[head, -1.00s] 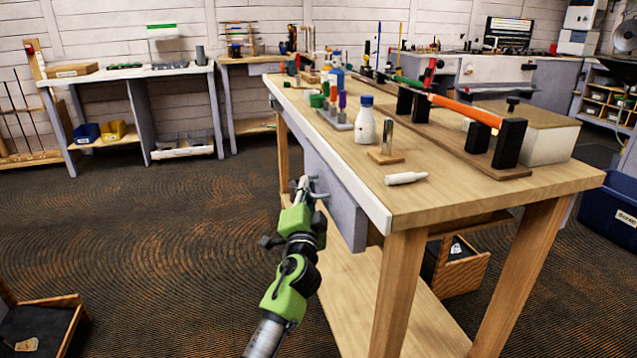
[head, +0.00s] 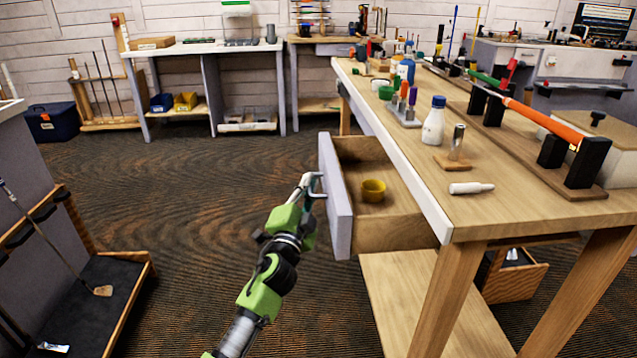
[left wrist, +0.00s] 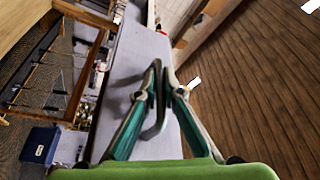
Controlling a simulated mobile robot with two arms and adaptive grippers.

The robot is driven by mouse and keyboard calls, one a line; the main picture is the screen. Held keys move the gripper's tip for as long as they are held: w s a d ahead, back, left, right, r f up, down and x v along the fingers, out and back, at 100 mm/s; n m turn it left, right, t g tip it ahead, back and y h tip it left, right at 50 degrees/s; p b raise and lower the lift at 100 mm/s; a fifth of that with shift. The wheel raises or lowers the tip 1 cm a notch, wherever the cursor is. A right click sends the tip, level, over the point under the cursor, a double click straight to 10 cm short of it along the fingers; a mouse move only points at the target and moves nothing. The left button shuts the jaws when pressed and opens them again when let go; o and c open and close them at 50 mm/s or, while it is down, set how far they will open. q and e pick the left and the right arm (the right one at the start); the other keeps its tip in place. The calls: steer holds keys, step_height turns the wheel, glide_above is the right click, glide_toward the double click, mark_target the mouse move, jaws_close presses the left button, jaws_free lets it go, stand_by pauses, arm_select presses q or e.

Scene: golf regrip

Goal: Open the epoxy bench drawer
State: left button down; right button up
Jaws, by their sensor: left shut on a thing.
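The epoxy bench (head: 520,215) stands at the right in the head view. Its drawer (head: 390,232) is pulled well out to the left, with its wooden inside showing. A yellow cup (head: 373,190) sits inside it. The drawer's grey front (head: 335,200) also fills the middle of the left wrist view (left wrist: 135,60). My left gripper (head: 312,186) is at the outer face of that front, shut on the metal drawer handle (left wrist: 155,115). The fingers close around the handle bar in the left wrist view. My right gripper is not in view.
A rack with a club (head: 100,290) stands at the lower left. The dark floor (head: 200,190) left of the drawer is free.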

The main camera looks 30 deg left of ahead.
arm_select(q)
steer(key=shift+f, duration=0.1)
steer(key=c, duration=2.2)
jaws_free()
steer(key=shift+o, duration=0.2)
steer(key=v, duration=1.2)
